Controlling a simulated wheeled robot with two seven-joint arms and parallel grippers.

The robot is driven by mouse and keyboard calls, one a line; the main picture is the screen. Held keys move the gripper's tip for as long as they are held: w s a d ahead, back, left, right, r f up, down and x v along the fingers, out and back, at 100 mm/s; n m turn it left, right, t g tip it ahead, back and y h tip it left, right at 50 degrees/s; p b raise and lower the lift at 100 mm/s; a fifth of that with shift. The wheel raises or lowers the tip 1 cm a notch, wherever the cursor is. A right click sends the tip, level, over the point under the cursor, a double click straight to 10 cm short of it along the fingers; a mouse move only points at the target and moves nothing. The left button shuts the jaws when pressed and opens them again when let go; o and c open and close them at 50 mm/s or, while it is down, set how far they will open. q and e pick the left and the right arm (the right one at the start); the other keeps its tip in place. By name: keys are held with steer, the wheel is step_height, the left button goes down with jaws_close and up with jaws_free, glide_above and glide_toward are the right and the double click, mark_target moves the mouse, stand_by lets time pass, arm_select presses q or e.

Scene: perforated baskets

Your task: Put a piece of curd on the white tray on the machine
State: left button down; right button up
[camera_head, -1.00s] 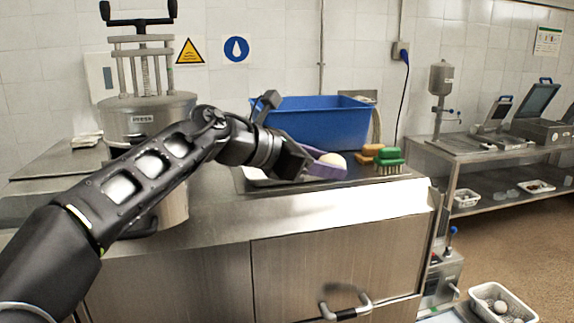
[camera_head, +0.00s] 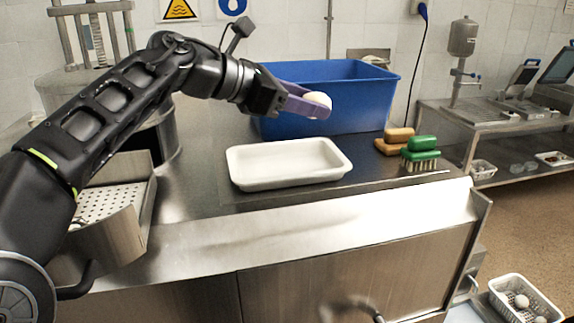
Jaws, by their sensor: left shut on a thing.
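My left gripper (camera_head: 304,105) has purple fingers and is shut on a round white piece of curd (camera_head: 318,99). It holds the curd in the air in front of the blue tub, above and behind the right part of the white tray. The white tray (camera_head: 287,163) is shallow and empty and lies on the dark top of the steel machine (camera_head: 350,236). My right gripper is not in view.
A blue tub (camera_head: 345,95) stands behind the tray. Orange and green brushes (camera_head: 421,152) lie to the tray's right. A perforated steel tray (camera_head: 105,202) is at the left under my arm. A white basket (camera_head: 520,301) with white pieces sits low at the right.

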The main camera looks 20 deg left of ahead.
arm_select(q)
steer(key=shift+w+f, duration=0.1)
steer(key=shift+f, duration=0.3)
glide_above(306, 168)
steer(key=shift+f, duration=2.55)
steer(key=shift+f, duration=0.4)
step_height(306, 168, down, 3)
steer(key=shift+f, duration=0.2)
steer(key=shift+f, duration=0.1)
